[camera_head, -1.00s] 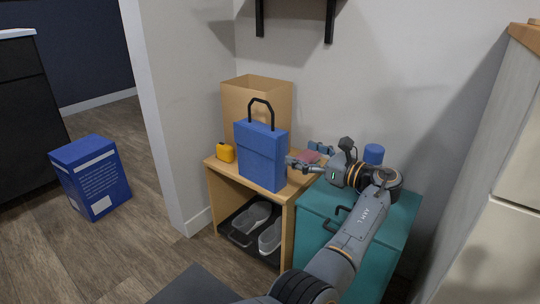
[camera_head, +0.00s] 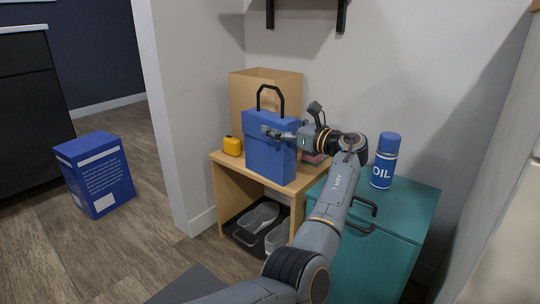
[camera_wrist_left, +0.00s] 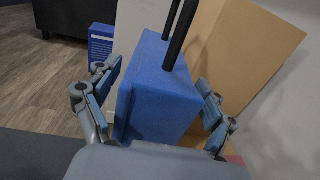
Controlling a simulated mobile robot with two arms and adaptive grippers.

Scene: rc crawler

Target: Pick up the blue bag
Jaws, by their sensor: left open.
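The blue bag (camera_head: 268,152) stands upright on the wooden shelf unit, with its black handle (camera_head: 270,97) raised above it. My left gripper (camera_head: 284,130) is at the bag's upper right side in the head view. In the left wrist view the gripper (camera_wrist_left: 160,98) is open, with one finger on either side of the blue bag (camera_wrist_left: 158,95). The right finger is close to the bag, and I cannot tell whether it touches. The black handle rises at the top of that view. My right gripper is not in view.
An open cardboard box (camera_head: 240,95) stands behind the bag, and a small yellow case (camera_head: 232,146) is left of it. A blue oil can (camera_head: 385,161) stands on the teal cabinet (camera_head: 408,206). Shoes (camera_head: 260,216) lie under the shelf top. A blue box (camera_head: 97,173) is on the floor.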

